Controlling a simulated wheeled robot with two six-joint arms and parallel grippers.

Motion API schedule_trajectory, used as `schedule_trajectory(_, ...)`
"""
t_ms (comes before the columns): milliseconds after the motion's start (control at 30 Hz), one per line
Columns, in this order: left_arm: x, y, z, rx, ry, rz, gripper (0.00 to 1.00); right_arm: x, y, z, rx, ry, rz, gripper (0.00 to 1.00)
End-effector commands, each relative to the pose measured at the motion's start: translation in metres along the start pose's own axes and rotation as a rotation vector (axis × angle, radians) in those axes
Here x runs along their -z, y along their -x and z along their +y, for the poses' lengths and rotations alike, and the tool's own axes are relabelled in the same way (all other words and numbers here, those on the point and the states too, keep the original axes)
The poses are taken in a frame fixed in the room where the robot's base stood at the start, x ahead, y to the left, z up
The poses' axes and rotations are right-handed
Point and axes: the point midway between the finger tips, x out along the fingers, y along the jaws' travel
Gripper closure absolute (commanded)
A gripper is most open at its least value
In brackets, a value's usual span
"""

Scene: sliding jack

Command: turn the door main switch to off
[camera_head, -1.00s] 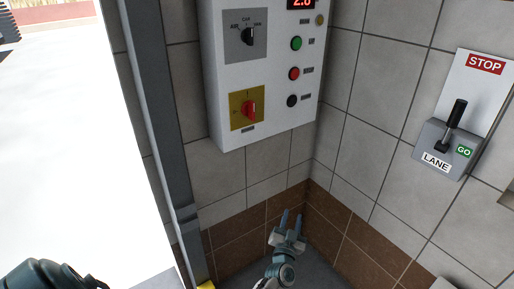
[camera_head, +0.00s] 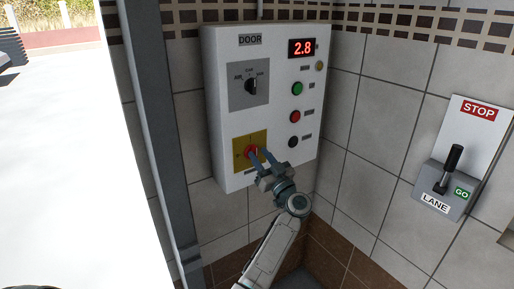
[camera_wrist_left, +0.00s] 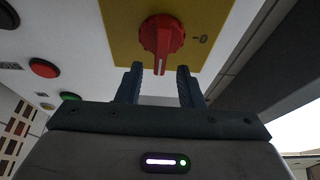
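The door main switch is a red rotary knob (camera_head: 249,151) on a yellow plate (camera_head: 239,141), low on the white DOOR panel (camera_head: 223,100). My left gripper (camera_head: 261,154) is at the knob, its fingers partly covering the knob and plate. In the left wrist view the red knob (camera_wrist_left: 162,42) lies just ahead of the open left gripper (camera_wrist_left: 161,76). The lower end of its grip bar shows between the fingertips; I cannot tell whether they touch. A "0" mark stands right of the knob there. My right gripper is not in view.
The panel also has a black selector (camera_head: 251,86), green (camera_head: 297,88), red (camera_head: 295,116) and black (camera_head: 294,142) buttons, and a display reading 2.8 (camera_head: 301,48). A LANE lever box (camera_head: 441,190) is on the right wall. A grey post (camera_head: 155,130) stands left.

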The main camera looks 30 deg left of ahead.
Motion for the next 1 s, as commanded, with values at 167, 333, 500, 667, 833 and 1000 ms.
schedule_trajectory(167,0.001,-0.020,0.000,-0.001,0.000,0.001,0.66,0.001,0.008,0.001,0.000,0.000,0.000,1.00)
schedule_trajectory(333,-0.001,-0.025,0.000,-0.001,0.000,0.000,0.66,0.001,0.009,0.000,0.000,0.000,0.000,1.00)
schedule_trajectory(500,-0.001,-0.025,0.000,-0.002,0.001,0.000,0.66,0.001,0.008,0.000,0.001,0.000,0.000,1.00)
schedule_trajectory(667,-0.001,-0.025,0.000,-0.002,0.001,0.000,0.92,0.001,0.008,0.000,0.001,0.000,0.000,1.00)
schedule_trajectory(833,-0.002,-0.025,0.000,-0.002,0.000,-0.002,1.00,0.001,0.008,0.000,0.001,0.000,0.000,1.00)
schedule_trajectory(1000,-0.003,-0.024,0.000,0.001,0.006,-0.003,1.00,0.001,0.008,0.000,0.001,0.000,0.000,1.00)
